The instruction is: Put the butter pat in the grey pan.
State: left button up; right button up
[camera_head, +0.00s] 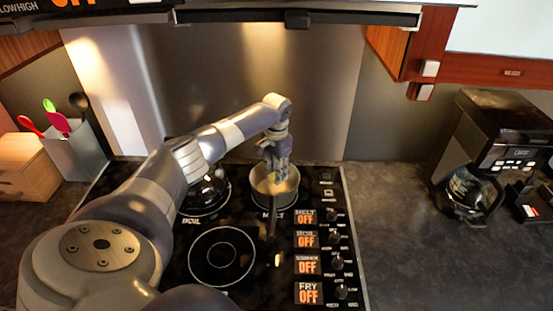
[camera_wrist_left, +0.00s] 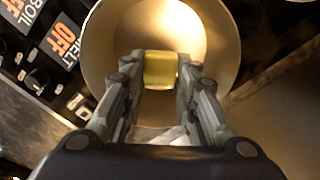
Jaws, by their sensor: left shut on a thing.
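The grey pan (camera_head: 289,187) stands on the back right burner of the cooktop, its dark handle pointing toward the front. My left gripper (camera_head: 275,172) is over the pan in the head view, pointing down. In the left wrist view the yellow butter pat (camera_wrist_left: 160,70) sits between the fingertips of my left gripper (camera_wrist_left: 161,78), which is shut on it. The pan's round inside (camera_wrist_left: 115,40) lies beneath the butter. How high the butter is above the pan's bottom is hard to tell. My right gripper is not in view.
A glass kettle or pot (camera_head: 205,192) stands on the burner left of the pan. The front burner (camera_head: 221,256) is empty. Knobs and OFF displays line the cooktop's right side. A coffee maker (camera_head: 490,150) stands at right, and a utensil holder (camera_head: 72,150) at left. The right counter front is clear.

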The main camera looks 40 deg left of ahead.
pick_arm(q)
jog(key=shift+f, duration=0.15)
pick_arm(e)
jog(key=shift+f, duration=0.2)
pick_arm(q)
jog(key=o, duration=0.8)
jog(key=shift+o, duration=0.4)
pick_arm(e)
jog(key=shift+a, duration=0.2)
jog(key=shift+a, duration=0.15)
pick_arm(q)
notch_tip(320, 180, up, 5)
jog(key=p, duration=0.4)
jog(key=shift+f, duration=0.1)
jog(key=shift+r, duration=1.05)
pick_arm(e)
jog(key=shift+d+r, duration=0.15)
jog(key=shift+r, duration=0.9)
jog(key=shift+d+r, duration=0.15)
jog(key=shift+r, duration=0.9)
